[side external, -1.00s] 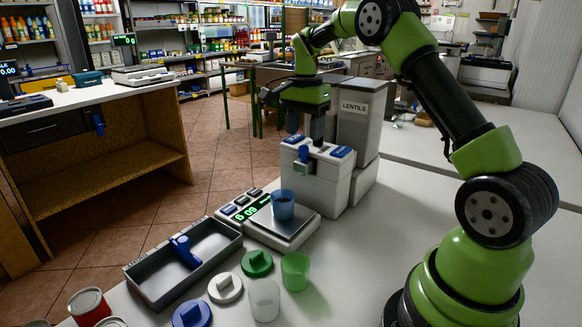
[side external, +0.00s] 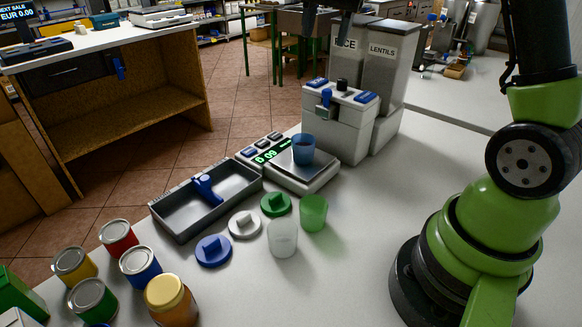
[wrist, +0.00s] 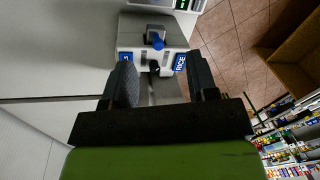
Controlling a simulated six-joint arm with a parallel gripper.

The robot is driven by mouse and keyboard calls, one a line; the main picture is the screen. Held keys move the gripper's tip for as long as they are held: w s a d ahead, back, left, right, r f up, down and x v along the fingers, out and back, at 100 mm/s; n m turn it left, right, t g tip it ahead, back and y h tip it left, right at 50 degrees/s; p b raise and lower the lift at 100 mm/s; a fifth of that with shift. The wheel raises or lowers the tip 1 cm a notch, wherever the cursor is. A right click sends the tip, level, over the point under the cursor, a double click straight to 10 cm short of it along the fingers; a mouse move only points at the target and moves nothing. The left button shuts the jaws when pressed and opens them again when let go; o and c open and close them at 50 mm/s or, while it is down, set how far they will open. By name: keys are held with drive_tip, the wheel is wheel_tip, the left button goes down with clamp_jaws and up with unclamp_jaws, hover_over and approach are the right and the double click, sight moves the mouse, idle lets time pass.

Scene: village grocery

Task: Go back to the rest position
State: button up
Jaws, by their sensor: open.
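My gripper (wrist: 160,82) is open and empty in the wrist view, its two dark fingers spread apart. It looks down over the white dispenser (wrist: 152,38) with its blue lever. In the side view only the dark lower part of my gripper (side external: 346,14) shows at the top edge, above the dispenser (side external: 335,128) and apart from it. A blue cup (side external: 303,150) stands upright on the scale (side external: 318,179), clear of my gripper.
Bins labelled RICE (side external: 345,62) and LENTILS (side external: 383,70) stand behind the dispenser. A grey tray (side external: 170,225) holds a blue scoop (side external: 206,188). Lids, a green cup (side external: 314,213), a clear cup (side external: 283,238) and several cans crowd the front left. The counter's right middle is clear.

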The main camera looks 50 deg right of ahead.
drive_tip(key=s+a+n+t+y, duration=0.1)
drive_tip(key=s+a+n+t, duration=0.1)
drive_tip(key=s+a+n, duration=0.3)
drive_tip(key=s+a+r+n+t+y, duration=0.1)
drive_tip(key=s+a+n+t, duration=0.2)
drive_tip(key=s, duration=1)
drive_tip(key=a+n, duration=0.2)
drive_tip(key=a, duration=0.3)
drive_tip(key=shift+s, duration=0.35)
